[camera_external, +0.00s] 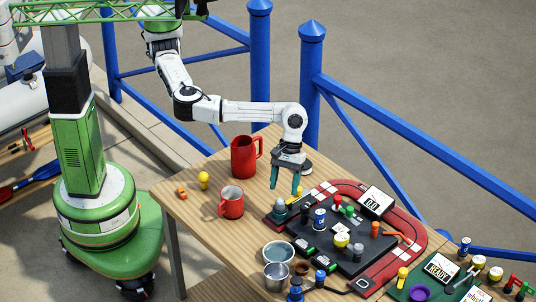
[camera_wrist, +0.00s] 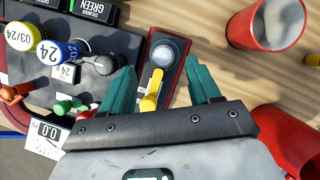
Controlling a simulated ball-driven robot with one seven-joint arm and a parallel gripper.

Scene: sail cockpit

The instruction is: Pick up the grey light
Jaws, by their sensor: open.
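A small grey light (camera_external: 279,207) with a rounded top stands at the left end of the dark game board on the wooden table. In the wrist view, the grey light (camera_wrist: 167,52) shows as a pale dome on a dark strip with red edges. My gripper (camera_external: 285,183) is open, with its teal fingers pointing down above and close to the light. In the wrist view, the light appears between and beyond the fingertips (camera_wrist: 161,68), apart from both. A yellow piece (camera_wrist: 152,92) lies between the fingers in that view, nearer the palm. Nothing is held.
A tall red mug (camera_external: 243,157) and a shorter red mug (camera_external: 230,203) stand left of my gripper. Metal cups (camera_external: 277,275) stand in front. The board (camera_external: 335,250) carries several pegs and a red track. Blue railing posts (camera_external: 311,95) rise behind the table.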

